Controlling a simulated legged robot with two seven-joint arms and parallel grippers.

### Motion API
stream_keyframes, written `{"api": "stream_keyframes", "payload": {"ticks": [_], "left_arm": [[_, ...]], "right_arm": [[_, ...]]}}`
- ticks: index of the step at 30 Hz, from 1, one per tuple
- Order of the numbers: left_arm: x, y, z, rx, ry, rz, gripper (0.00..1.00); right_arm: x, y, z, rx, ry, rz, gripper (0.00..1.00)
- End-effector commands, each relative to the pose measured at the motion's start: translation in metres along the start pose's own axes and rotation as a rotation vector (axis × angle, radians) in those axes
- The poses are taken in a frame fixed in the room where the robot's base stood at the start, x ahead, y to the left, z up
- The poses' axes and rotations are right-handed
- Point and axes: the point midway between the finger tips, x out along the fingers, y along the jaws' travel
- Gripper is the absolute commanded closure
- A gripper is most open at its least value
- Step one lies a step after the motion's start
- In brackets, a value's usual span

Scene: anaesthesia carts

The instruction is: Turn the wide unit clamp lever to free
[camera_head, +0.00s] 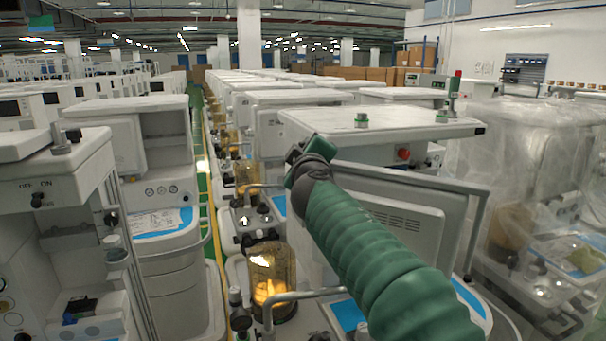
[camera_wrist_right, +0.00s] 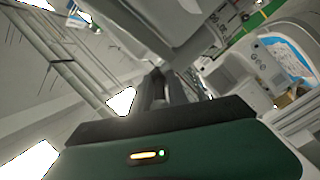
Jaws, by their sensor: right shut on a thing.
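The wide unit (camera_head: 390,125) is the cart with the broad pale top in the middle of the head view. My right arm in its green sleeve crosses in front of it. My right gripper (camera_head: 305,157) is at the front left edge of that top. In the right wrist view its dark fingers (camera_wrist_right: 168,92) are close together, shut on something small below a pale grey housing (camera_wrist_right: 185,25). This looks to be the clamp lever, but the fingers hide nearly all of it, so its angle cannot be told. My left gripper is out of view.
A grey monitor panel (camera_head: 405,215) sits behind my right arm. A lit amber canister (camera_head: 271,275) stands below the gripper. Another cart (camera_head: 60,180) with an OFF/ON switch is at the left. A plastic-wrapped cart (camera_head: 545,180) is at the right. A narrow aisle (camera_head: 206,190) runs back.

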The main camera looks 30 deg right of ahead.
Motion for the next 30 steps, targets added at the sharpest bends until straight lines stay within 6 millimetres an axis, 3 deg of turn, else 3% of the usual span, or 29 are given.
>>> {"api": "stream_keyframes", "payload": {"ticks": [15, 30], "left_arm": [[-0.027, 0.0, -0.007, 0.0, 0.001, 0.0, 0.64], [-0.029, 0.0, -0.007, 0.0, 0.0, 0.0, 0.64]], "right_arm": [[0.003, 0.003, 0.009, -0.003, 0.226, -0.164, 1.0], [0.002, 0.002, 0.01, -0.002, 0.253, -0.175, 1.0]]}}
